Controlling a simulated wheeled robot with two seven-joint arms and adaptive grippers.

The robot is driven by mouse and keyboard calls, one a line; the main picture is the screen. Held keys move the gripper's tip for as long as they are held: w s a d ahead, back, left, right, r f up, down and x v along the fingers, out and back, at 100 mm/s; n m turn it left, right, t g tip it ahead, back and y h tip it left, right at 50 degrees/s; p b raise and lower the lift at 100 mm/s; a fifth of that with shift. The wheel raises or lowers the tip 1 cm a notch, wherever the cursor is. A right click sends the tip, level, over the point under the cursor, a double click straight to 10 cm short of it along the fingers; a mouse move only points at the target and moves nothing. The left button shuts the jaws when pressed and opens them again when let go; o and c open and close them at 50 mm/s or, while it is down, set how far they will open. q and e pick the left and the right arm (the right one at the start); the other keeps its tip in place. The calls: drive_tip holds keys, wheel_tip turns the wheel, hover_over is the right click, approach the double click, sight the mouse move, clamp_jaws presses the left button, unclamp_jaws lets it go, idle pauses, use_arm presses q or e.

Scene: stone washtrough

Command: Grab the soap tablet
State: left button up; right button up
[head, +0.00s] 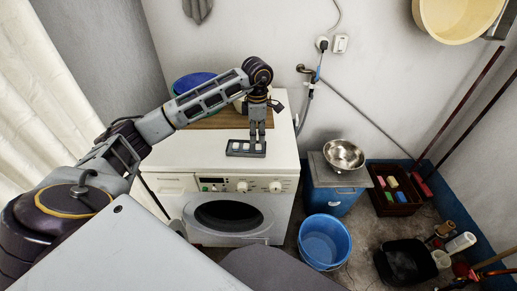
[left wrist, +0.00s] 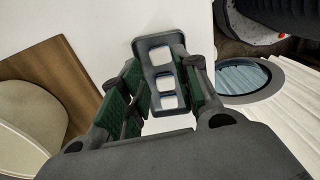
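A small dark grey tray (head: 238,149) lies on the white top of the washing machine, near its front edge. In the left wrist view the tray (left wrist: 149,43) holds white tablets with bluish sides, one behind another; the nearest tablet (left wrist: 168,101) and the middle tablet (left wrist: 164,80) show between my fingers. My left gripper (head: 257,137) points down at the tray's right part. In the left wrist view its green-padded fingers (left wrist: 160,82) stand apart on either side of the tray, open, with no clear grip on a tablet. My right gripper is not in view.
The washing machine (head: 170,150) carries a brown board (head: 212,120) and a blue basin (head: 192,80) behind the tray. To the right are a metal bowl (head: 343,155) on a blue container, a blue bucket (head: 324,242) and a brown crate (head: 401,208) with coloured blocks.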

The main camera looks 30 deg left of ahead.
sight(257, 146)
use_arm(q)
drive_tip(key=shift+f, duration=0.1)
drive_tip(key=shift+s+f, duration=0.1)
drive_tip(key=shift+f, duration=2.4)
drive_tip(key=c, duration=0.5)
